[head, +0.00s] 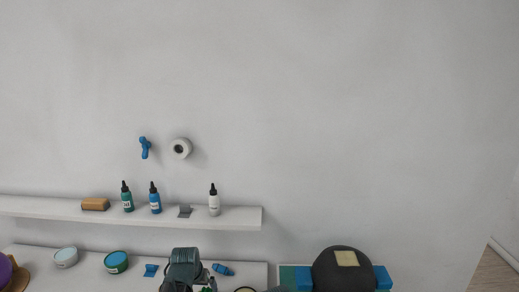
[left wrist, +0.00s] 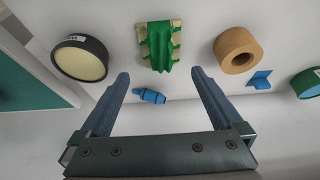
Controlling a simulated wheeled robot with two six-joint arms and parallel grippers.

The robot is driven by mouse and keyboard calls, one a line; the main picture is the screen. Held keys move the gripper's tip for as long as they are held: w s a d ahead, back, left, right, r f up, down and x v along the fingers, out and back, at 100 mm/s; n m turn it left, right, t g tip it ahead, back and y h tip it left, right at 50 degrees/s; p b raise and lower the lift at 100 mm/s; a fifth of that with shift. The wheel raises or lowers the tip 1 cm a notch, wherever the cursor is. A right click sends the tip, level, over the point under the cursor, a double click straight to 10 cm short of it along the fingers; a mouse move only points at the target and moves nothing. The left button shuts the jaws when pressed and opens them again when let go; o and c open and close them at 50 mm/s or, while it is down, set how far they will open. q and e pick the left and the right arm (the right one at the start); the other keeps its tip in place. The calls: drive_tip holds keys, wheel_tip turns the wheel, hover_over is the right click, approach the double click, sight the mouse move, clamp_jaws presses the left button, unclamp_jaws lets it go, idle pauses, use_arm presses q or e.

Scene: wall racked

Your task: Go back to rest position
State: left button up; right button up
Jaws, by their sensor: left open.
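My left gripper (head: 184,268) shows at the bottom edge of the head view as a dark teal shape over the lower shelf; its fingers are hard to make out there. In the left wrist view the same gripper (left wrist: 160,75) has its two blue-grey fingers wide apart with nothing held between them. A small blue bottle-like thing (left wrist: 149,96) shows between the fingers in that picture, and a green and beige object (left wrist: 160,45) shows beyond it. My right gripper cannot be made out.
The lower shelf also holds a dark round tin (left wrist: 80,58), a brown roll (left wrist: 237,50), a blue clip (left wrist: 259,80) and a green tub (head: 116,262). The upper shelf (head: 240,217) carries several bottles. A white roll (head: 180,148) hangs above. The wall at right is bare.

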use_arm(q)
drive_tip(key=b+x, duration=0.2)
drive_tip(key=x, duration=0.1)
drive_tip(key=b+x, duration=0.2)
drive_tip(key=b, duration=0.1)
drive_tip(key=b+x, duration=0.2)
drive_tip(key=x, duration=0.1)
drive_tip(key=shift+s+a+f, duration=0.1)
drive_tip(key=shift+f, duration=0.35)
wheel_tip(320, 180, up, 10)
drive_tip(key=p, duration=1)
drive_tip(key=shift+r, duration=0.2)
drive_tip(key=shift+d, duration=0.25)
